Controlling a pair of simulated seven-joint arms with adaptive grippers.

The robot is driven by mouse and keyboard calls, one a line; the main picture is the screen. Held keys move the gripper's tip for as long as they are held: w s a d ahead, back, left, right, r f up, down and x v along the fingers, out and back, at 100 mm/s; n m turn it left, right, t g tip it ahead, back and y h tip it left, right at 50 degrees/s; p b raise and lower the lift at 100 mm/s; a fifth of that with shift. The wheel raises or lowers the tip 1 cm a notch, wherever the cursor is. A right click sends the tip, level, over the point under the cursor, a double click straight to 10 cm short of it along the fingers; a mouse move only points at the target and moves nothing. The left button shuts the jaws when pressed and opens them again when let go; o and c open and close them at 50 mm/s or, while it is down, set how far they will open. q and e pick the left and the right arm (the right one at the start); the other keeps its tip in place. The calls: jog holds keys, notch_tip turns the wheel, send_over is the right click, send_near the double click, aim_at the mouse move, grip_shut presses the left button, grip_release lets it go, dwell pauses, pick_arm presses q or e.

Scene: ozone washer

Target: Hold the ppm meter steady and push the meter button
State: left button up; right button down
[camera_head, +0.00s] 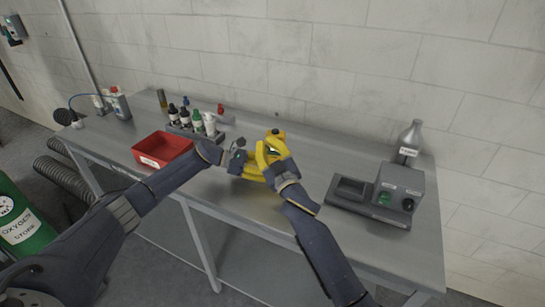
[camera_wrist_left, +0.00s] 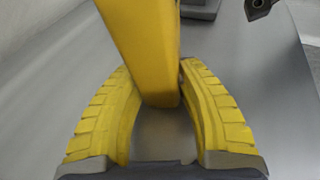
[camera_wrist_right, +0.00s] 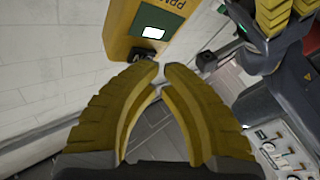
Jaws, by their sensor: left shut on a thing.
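The yellow ppm meter (camera_head: 276,134) is held above the bench in the head view, partly hidden by the grippers. Its yellow body (camera_wrist_left: 143,45) runs between the fingers of my left gripper (camera_wrist_left: 165,95), which is shut on it.
A red tray (camera_head: 162,149) and a rack of small bottles (camera_head: 196,122) stand left on the metal bench (camera_head: 240,209). A grey machine (camera_head: 403,188) and a grey bottle (camera_head: 410,138) stand at the right. A green oxygen cylinder (camera_head: 22,222) is at far left.

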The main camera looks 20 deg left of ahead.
jog(key=shift+s, duration=0.15)
dwell(0.7)
jog(key=shift+s, duration=0.3)
jog(key=s, duration=0.6)
jog(key=shift+d+r, duration=0.15)
jog(key=shift+d, duration=0.2)
dwell(0.3)
pick_arm(q)
jog(key=o, duration=0.9)
jog(key=shift+o, duration=0.2)
